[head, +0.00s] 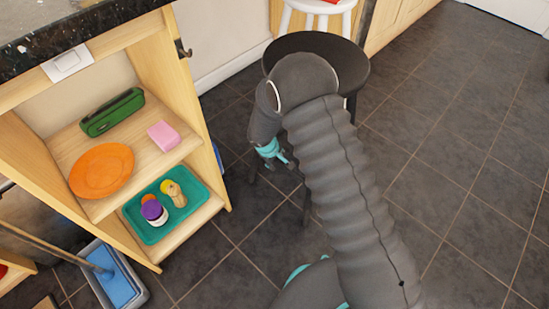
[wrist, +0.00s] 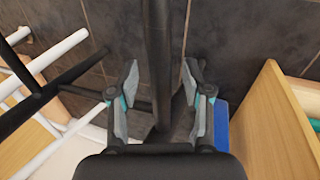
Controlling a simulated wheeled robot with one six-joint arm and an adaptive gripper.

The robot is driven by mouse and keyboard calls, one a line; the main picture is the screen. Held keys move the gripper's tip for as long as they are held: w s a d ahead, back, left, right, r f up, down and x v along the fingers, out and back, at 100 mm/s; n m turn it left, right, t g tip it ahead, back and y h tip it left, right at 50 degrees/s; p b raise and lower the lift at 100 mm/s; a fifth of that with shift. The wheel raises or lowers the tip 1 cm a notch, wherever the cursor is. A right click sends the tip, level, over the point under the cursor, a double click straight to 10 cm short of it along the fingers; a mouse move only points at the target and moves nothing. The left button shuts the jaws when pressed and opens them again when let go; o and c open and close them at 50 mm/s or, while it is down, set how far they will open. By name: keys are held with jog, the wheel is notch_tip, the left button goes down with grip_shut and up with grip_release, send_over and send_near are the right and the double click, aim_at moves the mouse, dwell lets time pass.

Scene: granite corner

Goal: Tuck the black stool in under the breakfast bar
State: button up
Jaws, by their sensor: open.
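The black stool (head: 350,68) stands on the dark tiled floor, right of the shelf unit under the dark speckled counter (head: 85,28). My arm covers much of its seat and legs in the head view. My gripper (head: 277,158) is low, beside the stool on the side toward the shelf unit. In the wrist view my gripper (wrist: 160,85) is open, with one finger on each side of a black stool leg (wrist: 158,40). The fingers look apart from the leg. Which part of the counter is the breakfast bar, I cannot tell.
A white stool (head: 322,8) stands just behind the black one. The open shelves hold an orange plate (head: 102,171), a green case (head: 112,112), a pink block (head: 163,135) and a teal tray (head: 151,235). A mop bucket (head: 119,285) is at lower left. Floor at right is clear.

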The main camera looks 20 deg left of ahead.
grip_shut()
jog(key=shift+a, duration=0.1)
